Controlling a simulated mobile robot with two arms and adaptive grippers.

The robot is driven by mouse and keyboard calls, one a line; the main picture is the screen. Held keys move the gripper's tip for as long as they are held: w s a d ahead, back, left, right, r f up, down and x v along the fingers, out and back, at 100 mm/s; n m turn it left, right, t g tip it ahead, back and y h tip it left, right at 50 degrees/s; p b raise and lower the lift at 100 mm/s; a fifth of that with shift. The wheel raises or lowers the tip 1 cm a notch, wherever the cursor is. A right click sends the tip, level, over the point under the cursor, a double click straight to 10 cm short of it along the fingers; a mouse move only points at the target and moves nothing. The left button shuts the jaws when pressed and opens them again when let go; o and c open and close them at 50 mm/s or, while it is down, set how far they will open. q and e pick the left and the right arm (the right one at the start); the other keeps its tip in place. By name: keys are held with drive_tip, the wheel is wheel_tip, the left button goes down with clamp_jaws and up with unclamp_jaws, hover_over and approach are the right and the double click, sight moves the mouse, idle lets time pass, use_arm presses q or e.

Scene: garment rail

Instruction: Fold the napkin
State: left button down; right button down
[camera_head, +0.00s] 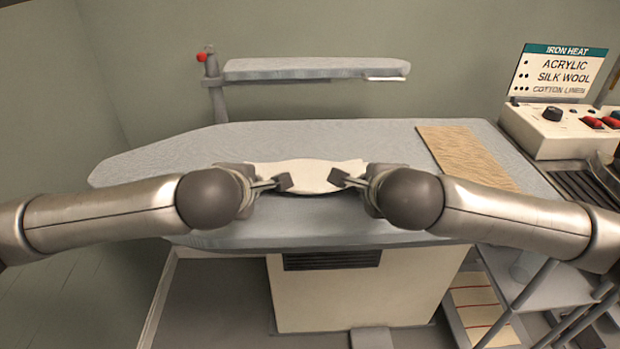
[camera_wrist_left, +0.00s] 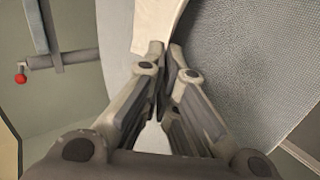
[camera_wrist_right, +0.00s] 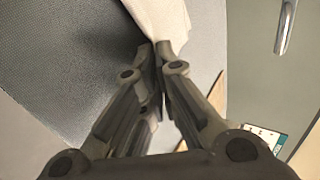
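The cream napkin (camera_head: 312,174) is on or just above the grey ironing board (camera_head: 290,226), between my two grippers. Its front edge sags between them in the head view. My left gripper (camera_head: 284,182) has its fingers closed together at the napkin's left end; the left wrist view shows the cloth (camera_wrist_left: 156,22) running into the fingertips. My right gripper (camera_head: 340,178) is likewise closed at the right end, with cloth (camera_wrist_right: 158,20) running into its fingertips. The pinched bits are hidden by the fingers. I cannot tell how much of the napkin touches the board.
A tan mat (camera_head: 466,156) lies on the board's right side. A control box (camera_head: 566,130) with knobs and an iron-heat sign (camera_head: 556,72) stands at the right. A smaller padded board (camera_head: 316,68) is raised behind. The board's left part is clear.

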use_arm(q)
drive_tip(key=shift+f, duration=0.15)
use_arm(e)
drive_tip(key=shift+f, duration=0.15)
